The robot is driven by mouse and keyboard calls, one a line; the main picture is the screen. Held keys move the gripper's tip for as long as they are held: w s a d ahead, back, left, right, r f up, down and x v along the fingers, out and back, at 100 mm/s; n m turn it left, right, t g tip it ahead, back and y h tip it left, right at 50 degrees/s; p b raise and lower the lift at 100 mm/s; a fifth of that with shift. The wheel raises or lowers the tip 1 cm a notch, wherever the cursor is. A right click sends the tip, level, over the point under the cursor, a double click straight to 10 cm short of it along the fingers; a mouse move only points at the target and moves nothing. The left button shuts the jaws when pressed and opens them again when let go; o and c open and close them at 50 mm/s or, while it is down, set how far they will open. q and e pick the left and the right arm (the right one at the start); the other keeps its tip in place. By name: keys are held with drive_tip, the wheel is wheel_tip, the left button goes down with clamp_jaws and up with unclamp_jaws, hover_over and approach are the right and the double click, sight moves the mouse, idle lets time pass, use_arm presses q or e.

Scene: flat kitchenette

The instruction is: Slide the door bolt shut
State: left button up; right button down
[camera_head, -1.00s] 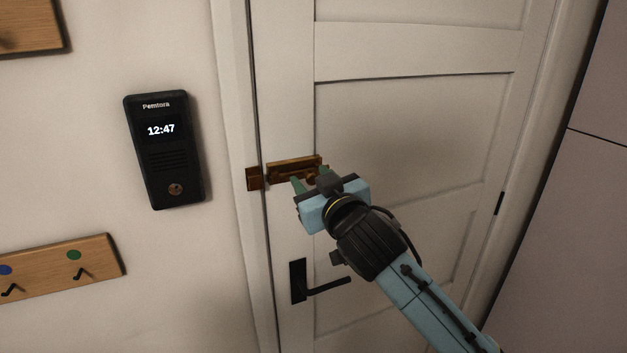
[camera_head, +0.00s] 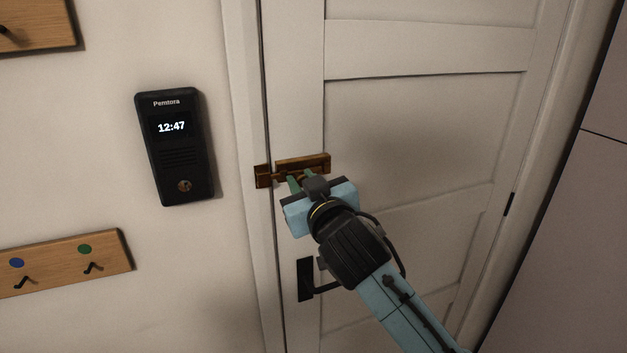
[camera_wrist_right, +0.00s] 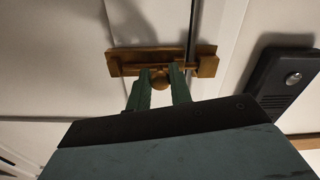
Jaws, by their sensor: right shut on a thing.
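The brass door bolt (camera_head: 303,162) is mounted on the white door, near its left edge. Its brass keeper (camera_head: 262,177) sits on the frame, just left of the door gap. My right gripper (camera_head: 301,182) is at the bolt with its green fingers around the round knob (camera_wrist_right: 160,80), one finger on each side. In the right wrist view, the bolt plate (camera_wrist_right: 120,64) lies behind the fingers and the keeper (camera_wrist_right: 208,63) is to the right. The rod appears to cross the gap into the keeper; its depth there is hidden. My left gripper is out of view.
The black door handle (camera_head: 305,280) is below the bolt, partly behind my right arm. A black intercom (camera_head: 174,148) reading 12:47 and a wooden hook board (camera_head: 60,262) are on the wall at left. The door panel right of the bolt is clear.

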drive_tip(key=shift+s+a, duration=0.1)
drive_tip(key=shift+a, duration=0.05)
drive_tip(key=c, duration=1.3)
unclamp_jaws()
drive_tip(key=shift+a, duration=0.15)
drive_tip(key=shift+o, duration=0.2)
drive_tip(key=b+v, duration=0.2)
drive_tip(key=v, duration=1.1)
drive_tip(key=shift+s+d, duration=0.2)
drive_tip(key=shift+d, duration=0.05)
drive_tip(key=shift+f, duration=0.1)
